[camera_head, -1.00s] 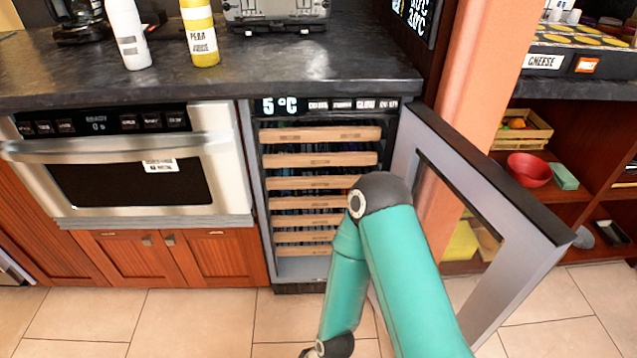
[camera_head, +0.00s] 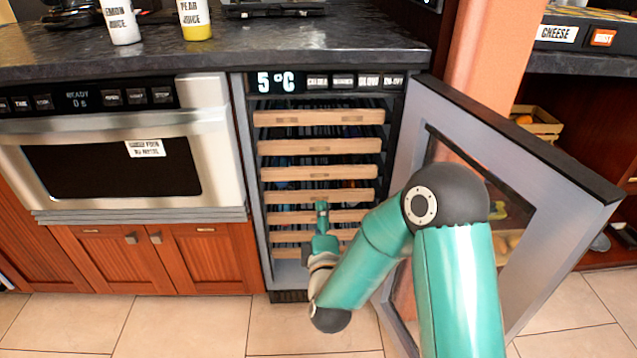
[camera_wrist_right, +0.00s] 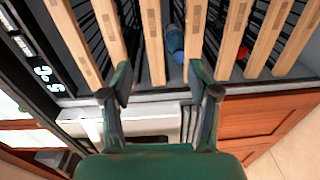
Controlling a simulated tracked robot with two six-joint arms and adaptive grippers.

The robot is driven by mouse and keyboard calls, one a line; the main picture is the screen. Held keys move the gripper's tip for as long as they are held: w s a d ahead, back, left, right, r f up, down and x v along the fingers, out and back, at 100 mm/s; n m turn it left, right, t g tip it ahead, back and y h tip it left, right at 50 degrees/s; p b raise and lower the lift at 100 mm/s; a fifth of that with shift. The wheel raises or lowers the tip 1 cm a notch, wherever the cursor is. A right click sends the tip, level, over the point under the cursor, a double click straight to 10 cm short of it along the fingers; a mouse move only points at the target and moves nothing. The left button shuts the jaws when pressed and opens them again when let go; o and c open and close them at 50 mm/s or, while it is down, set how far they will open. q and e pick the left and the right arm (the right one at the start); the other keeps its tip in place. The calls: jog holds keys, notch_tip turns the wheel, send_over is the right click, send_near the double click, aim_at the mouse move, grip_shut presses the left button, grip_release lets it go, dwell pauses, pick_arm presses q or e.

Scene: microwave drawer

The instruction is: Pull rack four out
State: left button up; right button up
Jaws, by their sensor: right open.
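The wine cooler (camera_head: 257,200) stands open with several wooden-fronted racks stacked inside. Rack four, fourth from the top (camera_head: 285,197), is pushed in level with the others. My right gripper (camera_head: 322,210) is in front of the lower middle racks and covers part of their fronts. In the right wrist view, the open jaws (camera_wrist_right: 161,80) hold nothing; the third rack front (camera_wrist_right: 153,45) shows between the fingers, and rack four (camera_wrist_right: 197,30) runs up beyond the right fingertip. Whether a finger touches a rack I cannot tell. My left gripper is out of view.
The cooler's door (camera_head: 540,200) stands wide open on the right, close to my right arm. A steel oven (camera_head: 110,190) is on the left. The dark countertop (camera_head: 300,45) overhangs the cooler. The tiled floor (camera_head: 190,325) in front is clear.

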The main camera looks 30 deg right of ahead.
aim_at(319, 176)
jog(key=b+x, duration=0.1)
jog(key=x, duration=0.4)
jog(key=r+b+x, duration=0.1)
jog(key=x, duration=0.5)
jog(key=b+x, duration=0.1)
jog(key=x, duration=0.5)
jog(key=shift+s+d+r+b, duration=0.15)
jog(key=shift+d+b, duration=0.15)
jog(key=shift+d, duration=0.05)
